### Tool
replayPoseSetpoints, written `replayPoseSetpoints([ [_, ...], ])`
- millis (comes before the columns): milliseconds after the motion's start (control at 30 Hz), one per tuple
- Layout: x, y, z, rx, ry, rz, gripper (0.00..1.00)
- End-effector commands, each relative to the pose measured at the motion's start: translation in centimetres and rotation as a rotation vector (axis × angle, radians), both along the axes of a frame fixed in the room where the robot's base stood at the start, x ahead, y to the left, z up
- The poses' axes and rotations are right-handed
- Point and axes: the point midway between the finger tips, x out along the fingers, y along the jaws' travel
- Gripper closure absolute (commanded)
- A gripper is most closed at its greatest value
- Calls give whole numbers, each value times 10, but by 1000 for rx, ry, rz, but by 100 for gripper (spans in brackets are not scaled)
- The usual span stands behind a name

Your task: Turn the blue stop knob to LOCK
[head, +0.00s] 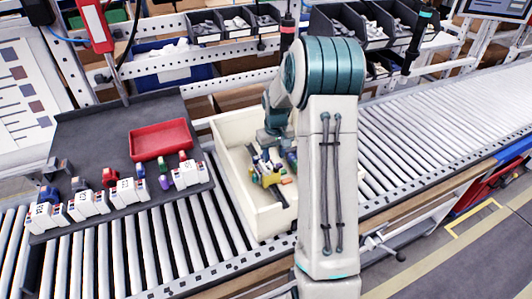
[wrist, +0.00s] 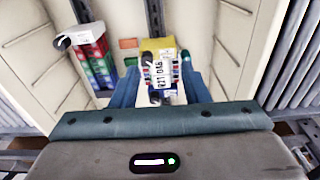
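I cannot make out a stop knob or a LOCK mark for certain. Small blue pieces (head: 48,194) stand with white labelled blocks (head: 123,192) on the dark grey tray at left, but I cannot tell whether any is a knob. My gripper (head: 272,150) reaches down into a cream box (head: 231,146) and is partly hidden by my arm. In the wrist view its two blue fingers (wrist: 161,88) stand apart. A white labelled piece (wrist: 161,76) lies between them, with gaps seeming to show at both sides.
A red tray (head: 160,139) lies on the dark tray (head: 85,140). A red tool (head: 287,30) and a black tool (head: 414,42) hang behind my arm. Grey bins (head: 345,20) line the back. The roller conveyor (head: 430,120) is clear at right.

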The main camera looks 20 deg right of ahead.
Motion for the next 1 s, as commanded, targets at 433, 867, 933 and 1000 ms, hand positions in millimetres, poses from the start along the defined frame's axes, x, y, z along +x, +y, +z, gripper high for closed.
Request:
replayPoseSetpoints([
  [433, 21, -8, -17, -45, -503, -152, 59],
  [867, 25, -2, -4, -57, -725, -192, 59],
  [933, 28, -2, -6, -56, -725, -190, 59],
  [1000, 32, -3, -11, -55, -724, -191, 59],
])
